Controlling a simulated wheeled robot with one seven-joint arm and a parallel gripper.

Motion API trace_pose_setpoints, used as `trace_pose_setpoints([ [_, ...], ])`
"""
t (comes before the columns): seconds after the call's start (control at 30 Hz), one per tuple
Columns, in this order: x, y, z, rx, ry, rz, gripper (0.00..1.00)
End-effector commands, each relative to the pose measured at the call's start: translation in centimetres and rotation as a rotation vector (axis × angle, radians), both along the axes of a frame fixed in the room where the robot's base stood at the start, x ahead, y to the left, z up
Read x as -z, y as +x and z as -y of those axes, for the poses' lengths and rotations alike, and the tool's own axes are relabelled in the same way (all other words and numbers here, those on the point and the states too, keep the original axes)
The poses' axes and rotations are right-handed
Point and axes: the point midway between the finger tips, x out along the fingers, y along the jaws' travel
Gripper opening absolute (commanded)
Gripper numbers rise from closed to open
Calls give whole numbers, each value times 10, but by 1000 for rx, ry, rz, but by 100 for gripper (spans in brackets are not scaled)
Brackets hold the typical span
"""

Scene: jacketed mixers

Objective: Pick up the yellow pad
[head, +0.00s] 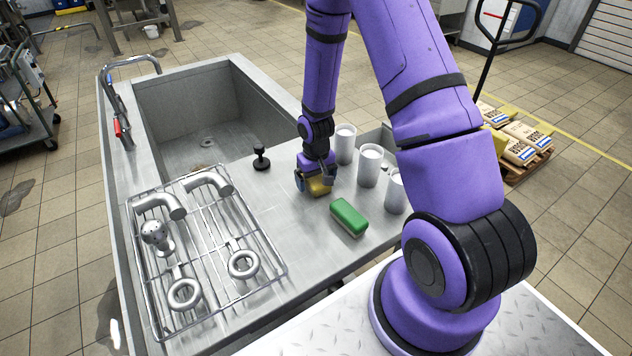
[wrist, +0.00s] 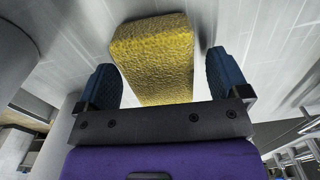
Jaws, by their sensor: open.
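The yellow pad (wrist: 155,55) is a rough, block-shaped sponge lying on the steel counter. In the wrist view it lies between the two blue fingers of my gripper (wrist: 165,85), with a visible gap on the right side and a narrower one on the left. My gripper is open around it. In the head view my gripper (head: 316,186) is low over the counter and partly hides the yellow pad (head: 320,187). A green pad (head: 348,217) lies on the counter in front of it, nearer the head camera.
White cups (head: 369,165) stand in a row just right of my gripper. A black-handled tool (head: 261,158) stands to the left, beside the sink basin (head: 185,85). A wire rack (head: 215,287) with metal fittings covers the counter's left front.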

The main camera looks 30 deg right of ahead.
Motion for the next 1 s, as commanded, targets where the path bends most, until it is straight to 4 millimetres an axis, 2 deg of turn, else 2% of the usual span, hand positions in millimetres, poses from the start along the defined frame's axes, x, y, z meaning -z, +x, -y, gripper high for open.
trace_pose_setpoints([
  [0.07, 0, 0, 0, 0, 0, 0, 94],
  [0.17, 0, 0, 0, 0, 0, 0, 73],
  [0.3, 0, 0, 0, 0, 0, 0, 41],
  [0.73, -7, 1, 0, 0, 0, 3, 40],
  [0.87, -18, 1, 0, 0, 0, 3, 40],
  [1.0, -40, 2, 0, -1, -1, 6, 40],
])
